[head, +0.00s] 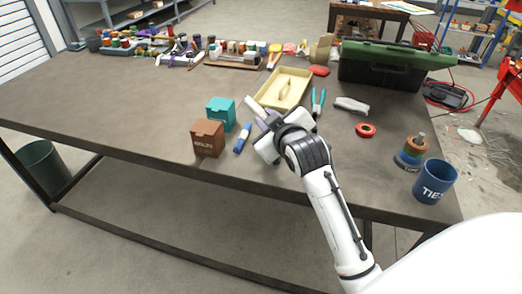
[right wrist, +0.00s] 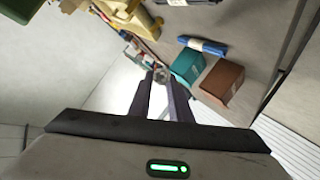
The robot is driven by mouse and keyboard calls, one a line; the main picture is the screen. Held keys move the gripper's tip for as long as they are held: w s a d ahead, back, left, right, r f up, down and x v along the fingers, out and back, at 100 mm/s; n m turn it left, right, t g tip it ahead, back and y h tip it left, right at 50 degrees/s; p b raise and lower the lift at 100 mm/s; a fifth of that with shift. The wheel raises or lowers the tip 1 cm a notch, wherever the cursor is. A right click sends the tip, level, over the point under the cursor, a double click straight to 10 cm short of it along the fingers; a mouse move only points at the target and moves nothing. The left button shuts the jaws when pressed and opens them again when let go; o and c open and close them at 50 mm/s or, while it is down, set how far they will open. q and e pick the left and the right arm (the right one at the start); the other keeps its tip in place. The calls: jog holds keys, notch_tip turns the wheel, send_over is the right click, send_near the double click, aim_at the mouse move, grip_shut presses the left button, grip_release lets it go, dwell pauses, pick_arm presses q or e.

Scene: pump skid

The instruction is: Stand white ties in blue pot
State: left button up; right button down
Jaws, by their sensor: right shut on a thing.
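The blue pot (head: 434,184), marked "TIES", stands upright near the table's right front corner. My right gripper (head: 259,118) is above the middle of the table, left of the pot and well away from it. It is shut on the white ties (head: 252,105), a slim pale bundle sticking out past its fingers toward the upper left. In the right wrist view the dark fingers (right wrist: 165,95) come close together, and the bundle between them is hard to make out. A blue bundle with a white band (head: 243,138) lies near the gripper. My left gripper is out of view.
Brown (head: 207,138) and teal (head: 221,113) boxes stand left of the gripper. A cream tray (head: 284,87), teal-handled pliers (head: 318,102), red tape roll (head: 366,130) and green-lidded toolbox (head: 385,66) lie beyond. A stack of tape rolls (head: 411,152) stands beside the pot.

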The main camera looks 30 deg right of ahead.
notch_tip(320, 180, down, 10)
jog(key=shift+r+b, duration=0.25)
jog(key=shift+b, duration=0.35)
jog(key=c, duration=1.6)
grip_release()
jog(key=shift+c, duration=0.2)
jog(key=shift+s, duration=0.1)
jog(key=v, duration=1.2)
jog(key=shift+p, duration=0.3)
